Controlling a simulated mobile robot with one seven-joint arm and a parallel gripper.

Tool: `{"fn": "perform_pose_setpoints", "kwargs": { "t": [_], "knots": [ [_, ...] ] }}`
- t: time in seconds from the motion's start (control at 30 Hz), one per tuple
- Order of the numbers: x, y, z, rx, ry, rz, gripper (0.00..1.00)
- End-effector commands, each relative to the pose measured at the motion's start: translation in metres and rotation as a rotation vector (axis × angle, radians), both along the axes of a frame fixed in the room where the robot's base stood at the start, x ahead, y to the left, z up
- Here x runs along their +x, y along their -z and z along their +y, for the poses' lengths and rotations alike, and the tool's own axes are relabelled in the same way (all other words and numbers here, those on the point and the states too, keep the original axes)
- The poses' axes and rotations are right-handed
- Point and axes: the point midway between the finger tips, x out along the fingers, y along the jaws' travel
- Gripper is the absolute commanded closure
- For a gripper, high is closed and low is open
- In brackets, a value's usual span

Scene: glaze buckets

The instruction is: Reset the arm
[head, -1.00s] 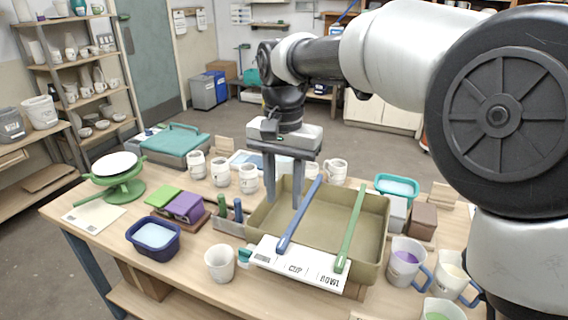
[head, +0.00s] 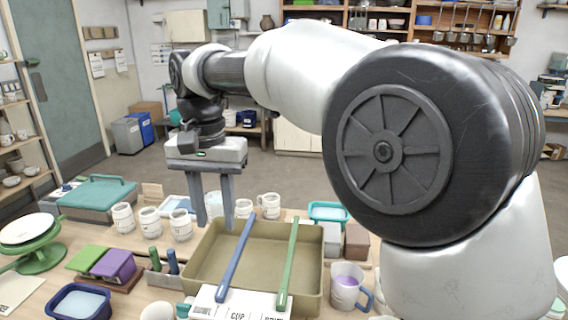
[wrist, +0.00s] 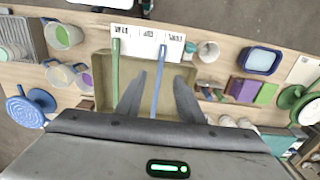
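My gripper (head: 213,200) hangs fingers-down above the back left part of the olive tray (head: 311,262) in the head view. Its two grey fingers are apart with nothing between them. The wrist view also shows the parted fingers (wrist: 158,98) over the tray. A blue-handled tool (head: 236,260) and a green-handled tool (head: 288,262) lie across the tray, their near ends on a white label card (head: 240,306). Both tools also show in the wrist view.
Several white mugs (head: 150,221) stand behind and left of the tray. A pitcher with purple liquid (head: 345,288) stands at its right. The air above the table is clear.

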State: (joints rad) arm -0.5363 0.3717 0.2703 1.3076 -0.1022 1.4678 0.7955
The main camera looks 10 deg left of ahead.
Motion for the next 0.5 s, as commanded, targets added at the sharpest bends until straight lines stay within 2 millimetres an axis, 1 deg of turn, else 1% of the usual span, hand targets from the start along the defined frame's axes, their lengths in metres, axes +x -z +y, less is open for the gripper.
{"fn": "perform_pose_setpoints", "kwargs": {
  "t": [0.03, 0.07, 0.13, 0.17, 0.2, 0.27, 0.3, 0.37, 0.4, 0.47, 0.5],
  "knots": [
    [0.001, -0.012, -0.014, 0.003, 0.005, -0.017, 0.66],
    [0.002, -0.018, -0.024, 0.005, 0.003, -0.03, 0.66],
    [0.001, -0.035, -0.056, 0.011, 0.0, -0.069, 0.66],
    [0.0, -0.043, -0.073, 0.013, 0.0, -0.087, 0.66],
    [-0.003, -0.053, -0.097, 0.017, -0.002, -0.115, 0.66],
    [-0.01, -0.065, -0.135, 0.022, -0.002, -0.161, 0.66],
    [-0.017, -0.071, -0.16, 0.022, -0.004, -0.19, 0.66],
    [-0.029, -0.078, -0.195, 0.024, -0.002, -0.234, 0.66],
    [-0.039, -0.08, -0.217, 0.024, -0.001, -0.263, 0.66],
    [-0.056, -0.082, -0.249, 0.022, 0.003, -0.305, 0.66],
    [-0.067, -0.081, -0.267, 0.02, 0.005, -0.334, 0.66]
  ]
}}
